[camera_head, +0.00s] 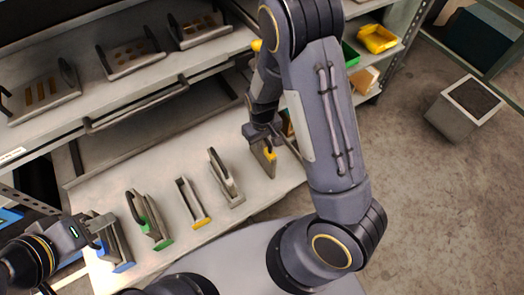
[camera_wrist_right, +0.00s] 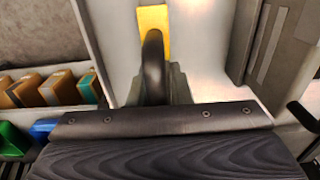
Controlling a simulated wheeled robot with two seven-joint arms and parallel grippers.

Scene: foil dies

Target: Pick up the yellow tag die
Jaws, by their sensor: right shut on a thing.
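A grey die with a yellow tag (camera_head: 265,160) is at the right end of the row on the lower shelf in the head view. My right gripper (camera_head: 262,134) is over it, shut on its dark handle. I cannot tell whether the die is clear of the shelf. A second die with a yellow tag (camera_head: 193,203) stands mid-row. My left gripper (camera_head: 98,222) is at the blue-tagged die (camera_head: 118,250); its jaw opening is unclear.
A green-tagged die (camera_head: 150,222) and a grey die (camera_head: 225,180) stand in the row. More dies (camera_head: 130,57) lie on the upper shelf (camera_head: 75,125). A grey box (camera_head: 465,108) stands on open floor.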

